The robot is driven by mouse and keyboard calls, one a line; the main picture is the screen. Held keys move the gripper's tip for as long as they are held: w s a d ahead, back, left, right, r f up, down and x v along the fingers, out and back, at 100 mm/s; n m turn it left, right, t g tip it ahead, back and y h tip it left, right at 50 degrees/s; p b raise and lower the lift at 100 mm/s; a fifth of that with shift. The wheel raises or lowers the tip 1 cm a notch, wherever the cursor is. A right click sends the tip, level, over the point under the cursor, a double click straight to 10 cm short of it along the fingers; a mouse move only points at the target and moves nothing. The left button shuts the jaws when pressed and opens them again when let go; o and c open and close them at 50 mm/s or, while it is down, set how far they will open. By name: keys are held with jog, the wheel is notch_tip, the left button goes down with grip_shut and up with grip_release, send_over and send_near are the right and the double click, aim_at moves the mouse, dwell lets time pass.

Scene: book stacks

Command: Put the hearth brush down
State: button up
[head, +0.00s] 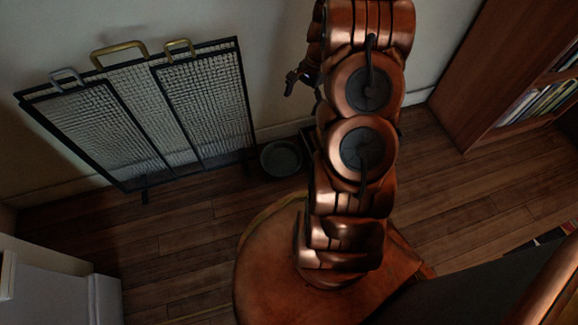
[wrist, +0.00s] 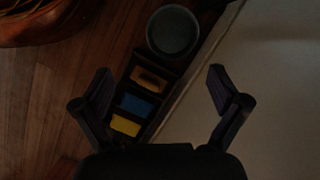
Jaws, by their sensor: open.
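My gripper (wrist: 160,71) is open, with its two dark fingers spread wide and nothing held between them. In the head view only a dark part of it (head: 293,80) shows, left of my arm and near the wall. Below it in the wrist view is a dark narrow tray (wrist: 134,91) with compartments. An orange-brown thing (wrist: 150,79), a blue thing (wrist: 137,104) and a yellow thing (wrist: 125,126) lie in it, in a row. I cannot tell whether any of these is the hearth brush; no brush shows clearly in either view.
A round dark bowl (head: 281,158) stands on the wooden floor by the wall; it also shows in the wrist view (wrist: 172,31). A folding mesh screen (head: 205,105) leans at left. A bookcase (head: 490,75) stands at right. Floor (head: 190,235) is clear at front left.

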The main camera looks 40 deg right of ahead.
jog(key=s+a+r+n+g+h, duration=0.1)
jog(key=s+a+r+n, duration=0.3)
jog(key=a+r, duration=0.35)
jog(key=s+a+r+n+g+h, duration=0.1)
jog(key=s+a+r+n, duration=0.4)
jog(key=a, duration=0.4)
jog(key=s+a+r+n+h, duration=0.1)
jog(key=s+a+r+n, duration=0.2)
jog(key=s, duration=0.5)
jog(key=s+a+r+n+h, duration=0.1)
jog(key=s+a+r+n, duration=0.2)
jog(key=s, duration=0.4)
jog(key=shift+s+a+r+n+g, duration=0.3)
jog(key=shift+s+a+r+g, duration=0.1)
jog(key=shift+a+r, duration=0.1)
notch_tip(320, 180, up, 42)
jog(key=t+p, duration=0.1)
jog(key=p, duration=3.9)
jog(key=shift+d+r, duration=0.15)
